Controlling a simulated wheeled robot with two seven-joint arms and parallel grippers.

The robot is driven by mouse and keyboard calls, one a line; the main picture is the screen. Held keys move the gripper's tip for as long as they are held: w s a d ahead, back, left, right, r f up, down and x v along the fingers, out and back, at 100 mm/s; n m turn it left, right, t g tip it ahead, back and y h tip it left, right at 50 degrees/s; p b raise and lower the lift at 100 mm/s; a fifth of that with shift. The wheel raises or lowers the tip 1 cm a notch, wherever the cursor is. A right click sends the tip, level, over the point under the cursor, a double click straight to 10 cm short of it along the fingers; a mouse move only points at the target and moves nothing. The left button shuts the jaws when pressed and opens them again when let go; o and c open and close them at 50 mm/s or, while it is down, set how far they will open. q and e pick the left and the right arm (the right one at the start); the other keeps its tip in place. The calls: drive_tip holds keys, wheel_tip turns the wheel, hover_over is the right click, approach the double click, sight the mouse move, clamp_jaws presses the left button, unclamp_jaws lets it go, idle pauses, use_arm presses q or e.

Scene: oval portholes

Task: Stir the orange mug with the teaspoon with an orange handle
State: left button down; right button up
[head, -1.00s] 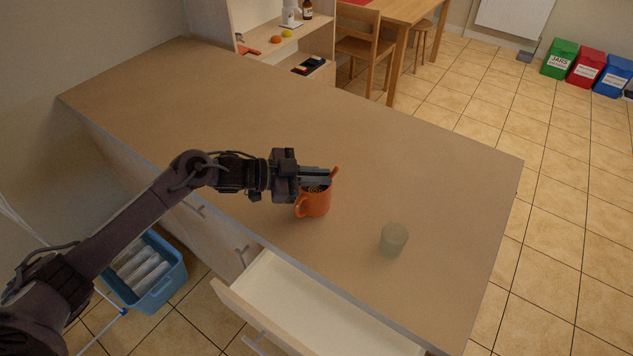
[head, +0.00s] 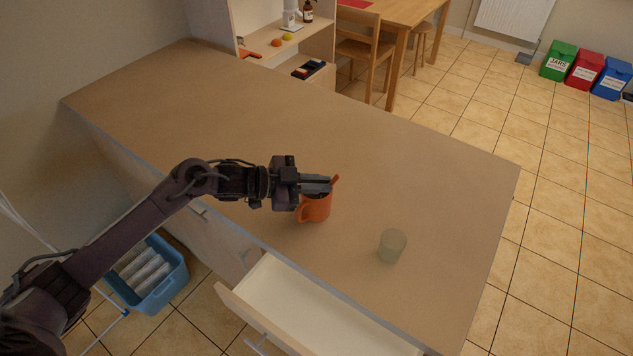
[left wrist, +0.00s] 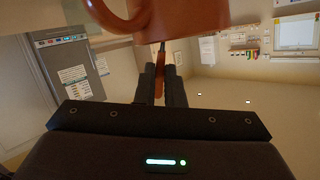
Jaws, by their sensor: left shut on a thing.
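The orange mug (head: 316,208) stands upright on the counter, its handle towards the left; it also shows at the top of the left wrist view (left wrist: 185,15). My left gripper (head: 328,184) is at the mug's rim. It is shut on the orange handle of the teaspoon (left wrist: 159,86), which shows between its fingers in the left wrist view. The handle's tip (head: 335,179) sticks up just past the fingers in the head view. The spoon's bowl end is hidden by the mug. My right gripper is not in view.
A frosted glass (head: 392,245) stands on the counter to the right of the mug. An open, empty-looking drawer (head: 300,305) juts out below the front edge. The rest of the wooden counter (head: 230,110) is clear.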

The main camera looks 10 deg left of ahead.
sight(336, 176)
use_arm(q)
drive_tip(key=shift+s+d+r+p, duration=0.1)
drive_tip(key=shift+d+r+p, duration=0.1)
drive_tip(key=shift+r+p, duration=0.35)
drive_tip(key=shift+s+d+r+p, duration=0.1)
drive_tip(key=shift+d+r+p, duration=0.1)
drive_tip(key=shift+r+p, duration=0.35)
drive_tip(key=shift+s+d+r+p, duration=0.1)
drive_tip(key=shift+d+r+p, duration=0.2)
drive_tip(key=shift+r, duration=0.4)
drive_tip(key=shift+s+d+r+p, duration=0.1)
drive_tip(key=shift+d+r+p, duration=0.15)
drive_tip(key=shift+r+p, duration=0.4)
drive_tip(key=shift+s+d+r+p, duration=0.1)
drive_tip(key=shift+d+r+p, duration=0.2)
drive_tip(key=shift+r+p, duration=0.35)
drive_tip(key=shift+s+d+r+p, duration=0.1)
drive_tip(key=shift+d+r+p, duration=0.15)
drive_tip(key=shift+r+p, duration=0.35)
wheel_tip(336, 176, up, 3)
drive_tip(key=shift+r+p, duration=0.1)
drive_tip(key=shift+p, duration=1.1)
